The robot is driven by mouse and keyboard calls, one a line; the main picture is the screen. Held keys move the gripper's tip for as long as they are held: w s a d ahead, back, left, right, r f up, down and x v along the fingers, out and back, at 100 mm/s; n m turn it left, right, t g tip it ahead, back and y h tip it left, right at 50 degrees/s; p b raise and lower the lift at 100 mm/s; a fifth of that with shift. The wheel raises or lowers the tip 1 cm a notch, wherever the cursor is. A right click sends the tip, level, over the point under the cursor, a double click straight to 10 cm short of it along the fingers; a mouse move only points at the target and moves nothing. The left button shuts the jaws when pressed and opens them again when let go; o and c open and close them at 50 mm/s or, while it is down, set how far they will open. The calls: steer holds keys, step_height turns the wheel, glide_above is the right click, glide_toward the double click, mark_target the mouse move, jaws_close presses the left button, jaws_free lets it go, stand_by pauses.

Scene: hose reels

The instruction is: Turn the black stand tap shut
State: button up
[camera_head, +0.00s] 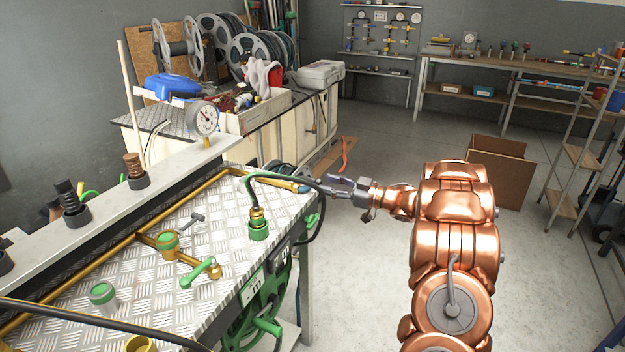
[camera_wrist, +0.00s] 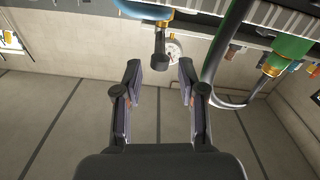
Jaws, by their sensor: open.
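A tap with a black handle (camera_wrist: 160,46) shows in the wrist view, on a brass and blue fitting (camera_wrist: 148,10) at the top middle. It appears ahead of my fingers, in line with the gap between them, and apart from them. In the head view the brass pipe ends in a blue-banded fitting (camera_head: 301,188) at the bench edge; the black handle is hard to make out there. My gripper (camera_head: 326,187) is open and empty, just right of that pipe end. Its two fingers also show spread in the wrist view (camera_wrist: 160,72).
A green lever tap (camera_head: 199,272) and a grey-handled tap (camera_head: 168,243) stand on the metal bench. A green reel (camera_head: 262,312) hangs below. Open floor lies right of the bench.

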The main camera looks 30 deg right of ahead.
mark_target(321, 183)
steer(key=x, duration=0.6)
steer(key=shift+s+p, duration=0.1)
steer(key=shift+p, duration=0.3)
jaws_close()
